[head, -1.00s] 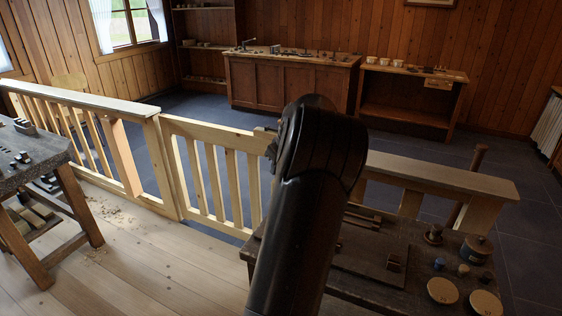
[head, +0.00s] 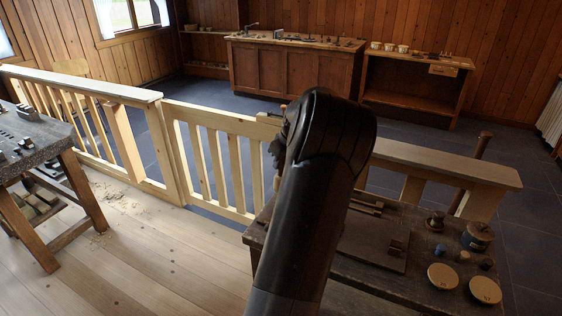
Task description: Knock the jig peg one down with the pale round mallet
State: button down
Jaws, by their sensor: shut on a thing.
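My dark arm rises through the middle of the head view and hides what is behind it. My gripper cannot be made out; only a small dark part shows at the arm's left edge. No pale round mallet can be seen. The dark workbench (head: 350,300) at the lower right carries a flat board (head: 362,251) with a small brown upright piece (head: 396,247) on it. I cannot tell whether this piece is jig peg one.
A pale wooden railing (head: 215,165) runs behind. Another bench (head: 40,148) stands left. Wooden floor between is open.

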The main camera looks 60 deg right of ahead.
jog(key=shift+f, duration=1.85)
jog(key=shift+r, duration=0.1)
jog(key=shift+r, duration=1.55)
jog(key=shift+f, duration=0.1)
jog(key=shift+f, duration=1.9)
